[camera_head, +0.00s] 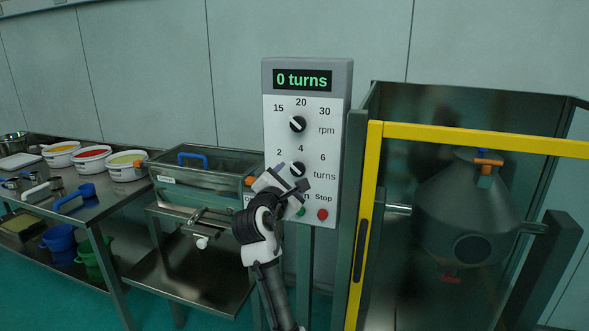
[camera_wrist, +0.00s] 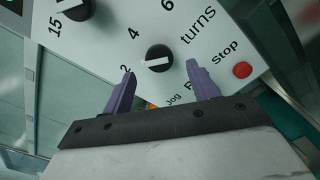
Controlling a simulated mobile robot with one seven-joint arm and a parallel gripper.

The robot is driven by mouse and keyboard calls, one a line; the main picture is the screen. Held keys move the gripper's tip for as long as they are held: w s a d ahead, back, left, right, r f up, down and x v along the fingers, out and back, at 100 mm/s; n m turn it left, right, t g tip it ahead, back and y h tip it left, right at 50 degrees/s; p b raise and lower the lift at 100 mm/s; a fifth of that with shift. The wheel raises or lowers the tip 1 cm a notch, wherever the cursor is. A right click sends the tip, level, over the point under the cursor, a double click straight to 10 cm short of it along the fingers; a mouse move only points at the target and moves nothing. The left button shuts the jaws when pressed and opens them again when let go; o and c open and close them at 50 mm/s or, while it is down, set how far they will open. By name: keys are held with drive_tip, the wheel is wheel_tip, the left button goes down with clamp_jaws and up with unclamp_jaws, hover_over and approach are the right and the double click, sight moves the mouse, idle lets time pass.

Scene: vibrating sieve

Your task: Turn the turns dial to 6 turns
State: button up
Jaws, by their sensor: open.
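The turns dial (camera_head: 297,169) is a round black knob with a white pointer bar on the grey control panel (camera_head: 329,95). The labels 2, 4 and 6 sit around it. In the wrist view the dial (camera_wrist: 158,58) shows its bar lying roughly toward the 2. The panel's display (camera_head: 302,80) reads "0 turns". My gripper (camera_head: 290,182) is in front of the panel's lower part. In the wrist view my gripper's (camera_wrist: 161,72) two purple fingers are apart, one on each side of the dial's lower area, with nothing held.
The rpm dial (camera_head: 297,124) is above the turns dial. A red Stop button (camera_head: 322,215) and a green button (camera_head: 301,211) are below. A yellow-framed guard (camera_head: 366,215) stands close on the right. A sieve tray (camera_head: 205,175) and a table with tubs are left.

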sight(297, 171)
drive_tip(key=shift+p+x, duration=0.3)
drive_tip(key=shift+x, duration=1.6)
drive_tip(key=c, duration=1)
